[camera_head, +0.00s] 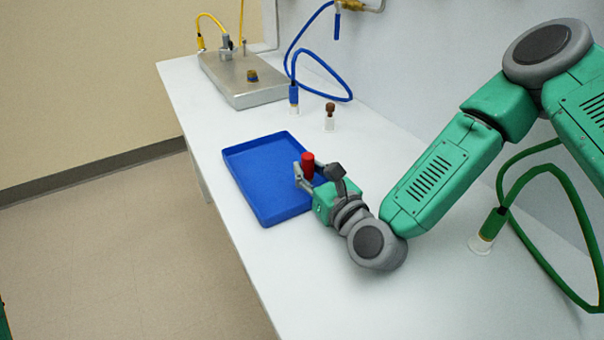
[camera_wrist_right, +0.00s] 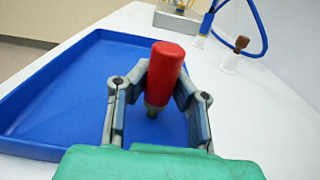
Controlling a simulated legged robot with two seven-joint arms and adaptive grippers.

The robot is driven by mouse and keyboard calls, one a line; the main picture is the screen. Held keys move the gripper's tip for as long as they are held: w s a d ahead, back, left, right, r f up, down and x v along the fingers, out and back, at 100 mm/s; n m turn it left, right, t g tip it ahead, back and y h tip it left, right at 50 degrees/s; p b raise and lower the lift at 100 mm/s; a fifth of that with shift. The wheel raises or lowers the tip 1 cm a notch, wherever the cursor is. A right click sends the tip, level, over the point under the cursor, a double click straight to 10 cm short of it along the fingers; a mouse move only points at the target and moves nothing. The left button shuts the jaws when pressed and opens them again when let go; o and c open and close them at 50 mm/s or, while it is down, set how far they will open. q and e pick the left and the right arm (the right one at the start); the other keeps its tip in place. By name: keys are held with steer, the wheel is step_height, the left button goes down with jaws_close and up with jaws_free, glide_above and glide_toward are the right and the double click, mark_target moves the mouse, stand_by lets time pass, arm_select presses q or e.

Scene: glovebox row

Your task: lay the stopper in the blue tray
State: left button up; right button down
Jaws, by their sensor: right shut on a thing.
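The blue tray (camera_head: 262,172) lies on the white bench and its floor looks empty. My right gripper (camera_head: 306,176) is at the tray's right side. It is shut on a red stopper (camera_head: 307,163), a red cylinder held roughly upright. In the right wrist view the red stopper (camera_wrist_right: 165,72) stands between the two fingers of my right gripper (camera_wrist_right: 158,100), its narrower grey-brown end pointing down. That end shows against the floor of the blue tray (camera_wrist_right: 75,85); I cannot tell whether it touches. My left gripper is not in view.
Behind the tray stand a small clear vial with a brown top (camera_head: 330,112) and a blue hose end (camera_head: 293,95). A metal box (camera_head: 240,85) with a yellow hose is at the far end. A green hose connector (camera_head: 487,230) stands at right. The near bench is clear.

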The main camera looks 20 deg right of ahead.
steer(key=shift+s+a, duration=0.1)
steer(key=shift+a, duration=0.4)
steer(key=c, duration=1.5)
jaws_free()
steer(key=shift+a, duration=0.3)
steer(key=shift+d, duration=0.35)
steer(key=shift+d+r, duration=0.1)
steer(key=shift+r, duration=0.05)
steer(key=s, duration=0.3)
steer(key=s+d, duration=0.1)
steer(key=s, duration=0.3)
steer(key=s+d, duration=0.1)
steer(key=s, duration=0.3)
steer(key=shift+s+d+p, duration=0.2)
steer(key=shift+s+p, duration=0.1)
steer(key=shift+s, duration=0.05)
steer(key=shift+a, duration=0.25)
